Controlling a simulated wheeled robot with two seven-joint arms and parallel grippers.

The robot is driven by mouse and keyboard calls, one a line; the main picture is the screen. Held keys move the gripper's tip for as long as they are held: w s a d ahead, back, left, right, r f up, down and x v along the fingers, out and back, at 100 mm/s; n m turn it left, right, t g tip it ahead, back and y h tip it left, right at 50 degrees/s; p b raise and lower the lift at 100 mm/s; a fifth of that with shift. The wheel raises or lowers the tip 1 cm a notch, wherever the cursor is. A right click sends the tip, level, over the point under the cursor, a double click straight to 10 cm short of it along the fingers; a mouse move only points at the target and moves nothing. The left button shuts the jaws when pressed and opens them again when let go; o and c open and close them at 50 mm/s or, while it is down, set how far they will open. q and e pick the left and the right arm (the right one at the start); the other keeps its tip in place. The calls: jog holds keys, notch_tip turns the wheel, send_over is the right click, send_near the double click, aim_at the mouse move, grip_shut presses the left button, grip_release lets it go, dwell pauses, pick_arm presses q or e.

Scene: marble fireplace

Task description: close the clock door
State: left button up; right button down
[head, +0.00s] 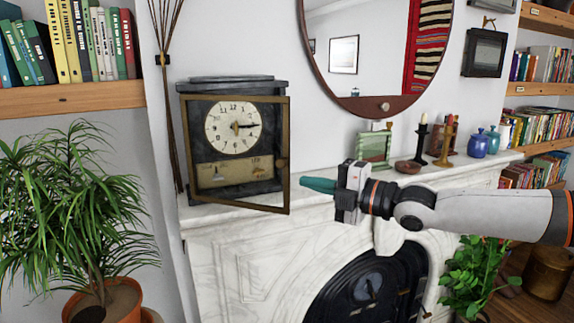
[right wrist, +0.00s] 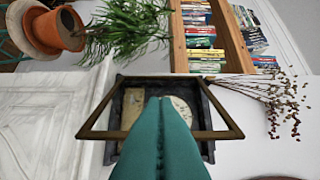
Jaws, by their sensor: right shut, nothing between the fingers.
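A dark mantel clock (head: 215,85) with a round cream dial stands on the left end of the white mantel. Its brass-framed glass door (head: 289,130) stands ajar, with its free right edge swung out in front of the case. My right gripper (head: 306,184) is shut and empty, its teal fingers pointing left just right of the door's lower right part, seemingly a little apart from it. In the right wrist view the shut fingers (right wrist: 160,105) cover part of the door frame (right wrist: 105,134) and clock case (right wrist: 212,101). My left gripper is out of view.
A potted plant (head: 80,205) is at the left. A round mirror (head: 375,50) hangs above.

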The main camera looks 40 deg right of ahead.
aim_at(288, 170)
jog(key=w, duration=0.9)
jog(key=shift+w+d+f, duration=0.1)
jog(key=shift+w+d, duration=0.1)
jog(key=shift+w, duration=0.05)
dwell(0.5)
